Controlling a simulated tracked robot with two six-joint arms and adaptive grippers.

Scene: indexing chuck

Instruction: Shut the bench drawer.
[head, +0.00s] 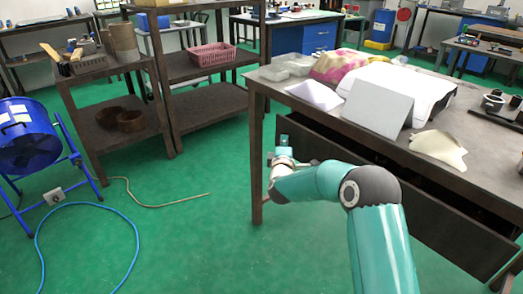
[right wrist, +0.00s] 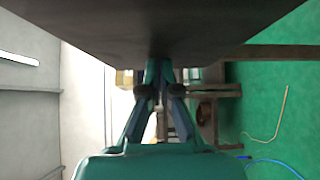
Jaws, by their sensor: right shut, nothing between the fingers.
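The bench (head: 480,155) stands at the right of the head view. Its long dark drawer (head: 450,235) is below the top and stands out from the bench, with a dark gap showing above its front panel at the right. My right arm crosses in front of part of the drawer and hides it. My right gripper (head: 284,142) is shut and empty, near the drawer's left end and the bench's left leg. In the right wrist view the closed fingers (right wrist: 160,68) reach up to a broad dark surface; I cannot tell whether they touch it. My left gripper is not in view.
On the bench top lie a grey panel (head: 377,108), a cream cloth (head: 439,147), clear trays and dark metal parts. Shelves with a pink basket (head: 212,54) stand at the back left. A blue fan (head: 25,135) and blue hose are at the left. The green floor between is mostly clear.

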